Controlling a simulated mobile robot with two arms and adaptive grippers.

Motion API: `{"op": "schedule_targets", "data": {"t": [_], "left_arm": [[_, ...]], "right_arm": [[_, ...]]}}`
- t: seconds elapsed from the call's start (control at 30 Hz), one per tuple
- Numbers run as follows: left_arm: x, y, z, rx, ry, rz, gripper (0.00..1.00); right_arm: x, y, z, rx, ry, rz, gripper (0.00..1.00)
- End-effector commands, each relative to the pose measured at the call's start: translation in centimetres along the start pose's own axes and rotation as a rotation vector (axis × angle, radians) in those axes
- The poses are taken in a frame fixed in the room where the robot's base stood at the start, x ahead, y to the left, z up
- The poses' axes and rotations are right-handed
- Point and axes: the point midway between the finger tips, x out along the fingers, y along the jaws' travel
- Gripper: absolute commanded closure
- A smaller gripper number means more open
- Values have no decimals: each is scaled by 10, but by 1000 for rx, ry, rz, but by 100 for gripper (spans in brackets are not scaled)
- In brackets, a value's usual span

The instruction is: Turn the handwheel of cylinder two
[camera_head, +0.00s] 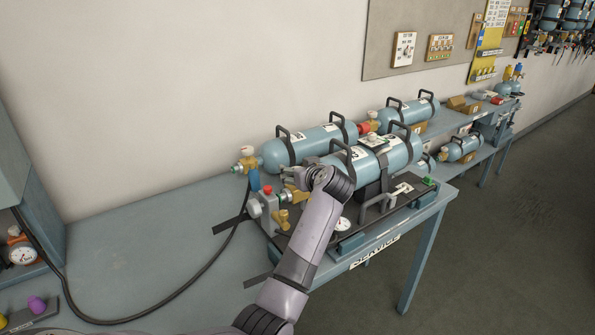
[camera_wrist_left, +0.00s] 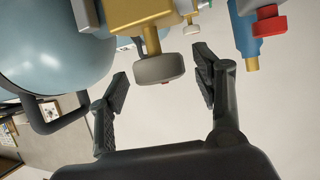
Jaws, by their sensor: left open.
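A blue-grey cylinder (camera_head: 384,165) lies in a stand on the service bench, with a brass valve (camera_head: 297,196) at its left end; its number is not readable. My left gripper (camera_head: 290,174) is at this valve end and partly hides it. In the left wrist view, a grey round handwheel (camera_wrist_left: 159,69) sits on a brass stem under the valve body (camera_wrist_left: 135,14), beside the cylinder (camera_wrist_left: 48,45). My open left gripper (camera_wrist_left: 161,82) has one finger on each side of the handwheel, with gaps visible. My right gripper is not in view.
Another cylinder (camera_head: 305,146) lies behind, with a third (camera_head: 412,112) farther right. A red knob (camera_head: 267,189) and a blue connector (camera_head: 254,180) stand close left of the gripper; a red knob (camera_wrist_left: 265,25) shows in the wrist view. A black hose (camera_head: 190,283) crosses the bench.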

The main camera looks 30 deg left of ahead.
Motion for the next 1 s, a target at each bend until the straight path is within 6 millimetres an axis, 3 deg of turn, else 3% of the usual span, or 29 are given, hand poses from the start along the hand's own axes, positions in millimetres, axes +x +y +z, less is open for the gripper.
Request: {"op": "schedule_targets", "data": {"t": [0.3, 0.5, 0.7, 1.0], "left_arm": [[-66, 1, 1, -3, -2, 4, 40], [-98, 1, 1, -2, -2, 2, 40], [-110, 0, 1, 0, -2, 0, 40], [-110, 0, 1, -1, -2, 0, 40]], "right_arm": [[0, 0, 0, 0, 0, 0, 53], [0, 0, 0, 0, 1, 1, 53], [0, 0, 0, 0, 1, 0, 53], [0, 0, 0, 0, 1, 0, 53]]}}
